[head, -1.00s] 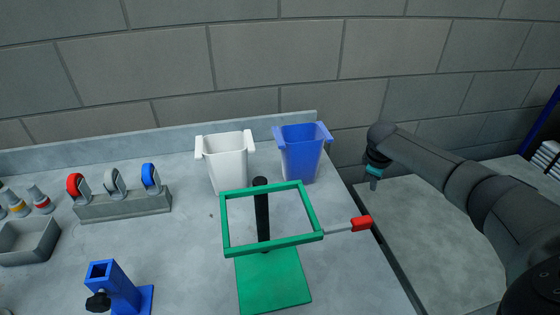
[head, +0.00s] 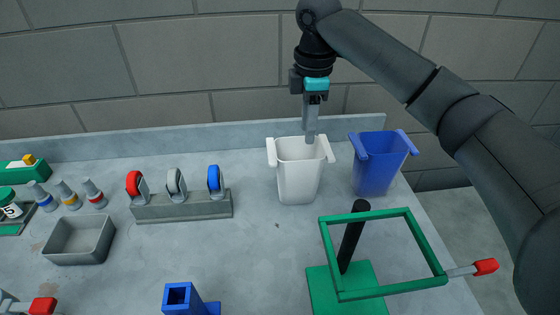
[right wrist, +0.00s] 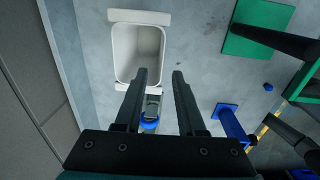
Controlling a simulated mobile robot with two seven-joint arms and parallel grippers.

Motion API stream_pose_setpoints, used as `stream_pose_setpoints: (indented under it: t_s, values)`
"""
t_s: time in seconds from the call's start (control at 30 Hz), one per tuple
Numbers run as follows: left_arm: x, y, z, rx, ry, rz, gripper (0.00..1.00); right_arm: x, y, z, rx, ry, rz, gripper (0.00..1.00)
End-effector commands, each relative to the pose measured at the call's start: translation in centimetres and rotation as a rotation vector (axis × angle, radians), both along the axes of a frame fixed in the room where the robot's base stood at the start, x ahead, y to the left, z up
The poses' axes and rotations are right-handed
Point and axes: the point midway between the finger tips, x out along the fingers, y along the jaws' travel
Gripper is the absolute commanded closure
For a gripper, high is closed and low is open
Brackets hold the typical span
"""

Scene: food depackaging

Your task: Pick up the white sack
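The white sack (head: 298,182) looks like an open-topped white bin with a handle tab on each side. It stands upright near the back edge of the table. My right gripper (head: 311,138) points down at the sack's back rim in the head view; I cannot tell whether it touches. In the right wrist view the fingers (right wrist: 160,74) are spread apart with nothing between their tips. The sack's empty-looking opening (right wrist: 138,52) lies just beyond and left of them there. My left gripper is not in view.
A blue bin (head: 376,168) stands just right of the sack. A green frame on a stand (head: 382,291) is in front. A grey rack with red, grey and blue rings (head: 182,206) stands left. A grey tray (head: 80,240) is further left. A wall rises behind the table.

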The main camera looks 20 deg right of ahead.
Motion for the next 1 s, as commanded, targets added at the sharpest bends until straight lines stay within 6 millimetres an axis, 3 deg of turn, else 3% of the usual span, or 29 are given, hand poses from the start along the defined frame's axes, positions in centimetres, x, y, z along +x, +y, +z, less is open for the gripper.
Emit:
stream_pose_setpoints:
  t_s: [0.2,0.33,0.5,0.77,1.0]
  values:
    - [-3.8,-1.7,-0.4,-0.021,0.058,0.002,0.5,0.1,0.0,-3.9,-0.001,0.005,0.001,0.61]
    - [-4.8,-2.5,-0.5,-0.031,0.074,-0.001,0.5,0.3,0.0,-6.7,-0.001,0.005,0.001,0.61]
    - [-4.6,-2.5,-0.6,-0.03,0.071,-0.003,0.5,0.4,-0.1,-9.2,0.0,0.003,0.0,0.61]
    - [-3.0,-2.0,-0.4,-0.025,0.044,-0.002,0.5,0.4,-0.1,-11.1,0.0,0.003,0.0,0.61]
    - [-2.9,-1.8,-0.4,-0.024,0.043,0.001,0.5,0.5,-0.1,-14.6,-0.001,0.002,0.001,0.61]
